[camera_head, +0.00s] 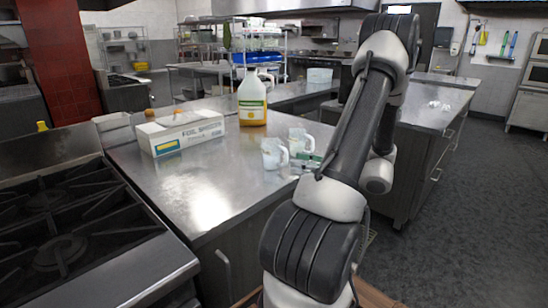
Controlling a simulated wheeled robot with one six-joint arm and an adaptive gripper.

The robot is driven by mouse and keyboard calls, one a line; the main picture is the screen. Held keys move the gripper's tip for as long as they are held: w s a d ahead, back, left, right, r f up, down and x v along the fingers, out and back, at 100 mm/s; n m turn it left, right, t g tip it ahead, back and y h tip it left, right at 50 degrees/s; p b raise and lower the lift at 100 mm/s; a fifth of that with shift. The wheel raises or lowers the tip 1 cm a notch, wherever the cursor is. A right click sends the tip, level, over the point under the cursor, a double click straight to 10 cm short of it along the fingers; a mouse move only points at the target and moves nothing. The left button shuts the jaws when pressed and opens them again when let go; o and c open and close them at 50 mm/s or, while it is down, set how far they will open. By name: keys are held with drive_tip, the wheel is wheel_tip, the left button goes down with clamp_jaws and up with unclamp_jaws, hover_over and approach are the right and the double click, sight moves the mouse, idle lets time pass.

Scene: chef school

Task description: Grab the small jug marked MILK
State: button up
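Two small whitish jugs with handles stand close together on the steel counter (205,180), left of my arm. The nearer jug (272,154) is in front and to the left. The farther jug (297,138) is just behind it on the right. I cannot read any marking on either, so I cannot tell which is marked MILK. My arm rises from the bottom, and its wrist bends down on the right of the upright link. My gripper is not clearly seen; the arm link covers the area beside the wrist.
A small green and grey item (306,160) lies beside the jugs, partly covered by my arm. A big jug with yellow contents (252,98) and a long white foil box (180,133) stand farther back. A black gas stove (70,235) adjoins at left. The counter's front left is clear.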

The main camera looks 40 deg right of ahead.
sight(287, 165)
drive_tip(key=shift+m+t+h, duration=0.6)
drive_tip(key=shift+m, duration=0.2)
drive_tip(key=w, duration=0.6)
drive_tip(key=shift+w+a+f, duration=0.1)
drive_tip(key=shift+w+f, duration=0.05)
drive_tip(key=shift+f, duration=0.2)
clamp_jaws()
